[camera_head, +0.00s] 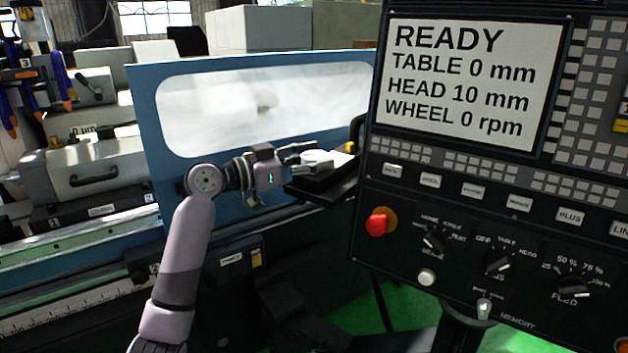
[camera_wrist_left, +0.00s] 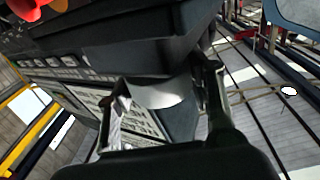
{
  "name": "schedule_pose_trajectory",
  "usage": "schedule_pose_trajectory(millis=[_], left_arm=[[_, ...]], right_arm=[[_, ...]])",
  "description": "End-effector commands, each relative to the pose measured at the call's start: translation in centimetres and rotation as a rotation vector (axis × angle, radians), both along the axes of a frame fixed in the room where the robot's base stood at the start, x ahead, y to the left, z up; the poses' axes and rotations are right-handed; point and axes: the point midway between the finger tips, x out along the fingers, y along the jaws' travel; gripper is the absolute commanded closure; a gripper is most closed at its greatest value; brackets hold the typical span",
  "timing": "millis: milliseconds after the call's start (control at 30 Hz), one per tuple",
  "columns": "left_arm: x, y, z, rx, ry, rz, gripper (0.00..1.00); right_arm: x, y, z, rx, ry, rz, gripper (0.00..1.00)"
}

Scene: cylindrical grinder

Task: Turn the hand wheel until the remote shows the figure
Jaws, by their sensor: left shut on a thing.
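My left gripper (camera_head: 312,158) reaches in from the left beside a black ledge (camera_head: 322,188) at the left edge of the control panel. Its fingers are shut on a pale rounded piece, which shows between the fingertips in the left wrist view (camera_wrist_left: 160,93). I cannot tell if this piece is the hand wheel or part of the remote. No figure on a remote can be read. The large panel screen (camera_head: 462,80) reads READY, TABLE 0 mm, HEAD 10 mm, WHEEL 0 rpm. My right gripper is out of view.
The control panel (camera_head: 400,205) with a red stop button (camera_head: 378,223) and several knobs fills the right side. A blue machine door (camera_head: 143,95) with a window stands behind my left arm. Grey machine parts (camera_head: 85,165) are at the left. Green floor shows below.

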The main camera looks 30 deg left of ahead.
Motion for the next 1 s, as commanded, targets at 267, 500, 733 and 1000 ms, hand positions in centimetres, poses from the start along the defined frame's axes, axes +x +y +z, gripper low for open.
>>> schedule_pose_trajectory(millis=[267,500,733,1000], left_arm=[[0.2,0.2,-0.2,-0.003,-0.004,-0.262,0.8],[0.2,0.1,0.3,-0.007,-0.006,-0.494,0.8],[0.3,0.1,0.5,-0.007,-0.006,-0.672,0.8],[0.3,0.1,0.4,-0.005,-0.005,-0.8,0.8]], right_arm=[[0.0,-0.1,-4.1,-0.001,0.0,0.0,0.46],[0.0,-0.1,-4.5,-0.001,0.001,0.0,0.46],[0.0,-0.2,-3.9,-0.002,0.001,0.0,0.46],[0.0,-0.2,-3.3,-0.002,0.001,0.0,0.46]])
